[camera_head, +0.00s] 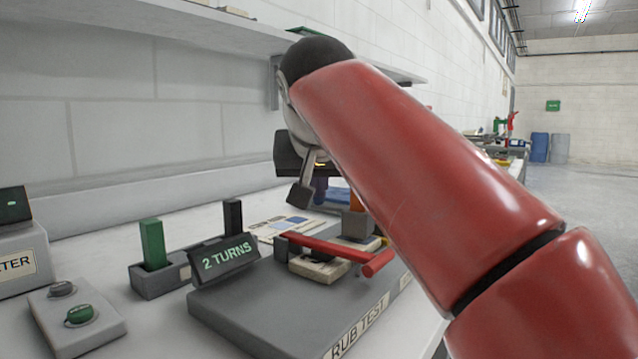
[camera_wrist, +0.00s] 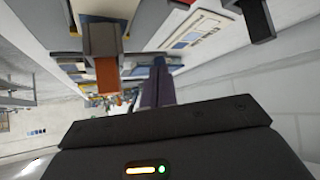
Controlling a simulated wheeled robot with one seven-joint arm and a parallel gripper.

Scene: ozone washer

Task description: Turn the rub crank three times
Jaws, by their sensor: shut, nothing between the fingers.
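The rub crank (camera_head: 325,247) is a red bar with a short red handle (camera_head: 380,263) at its right end. It lies over the grey base (camera_head: 270,318) labelled RUB TEST. A dark display (camera_head: 224,255) on the base reads 2 TURNS. My gripper (camera_head: 303,194) hangs above and behind the crank, apart from it, partly hidden by my red arm. It is shut and empty. A grey holder with an orange block (camera_head: 356,203) stands behind the crank; the orange block also shows in the wrist view (camera_wrist: 107,77). I cannot make out the crank in the wrist view.
A green block (camera_head: 152,244) and a black block (camera_head: 233,217) stand in grey holders left of the base. A shelf (camera_head: 130,25) runs along the wall above. A printed card (camera_head: 292,226) lies behind the display.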

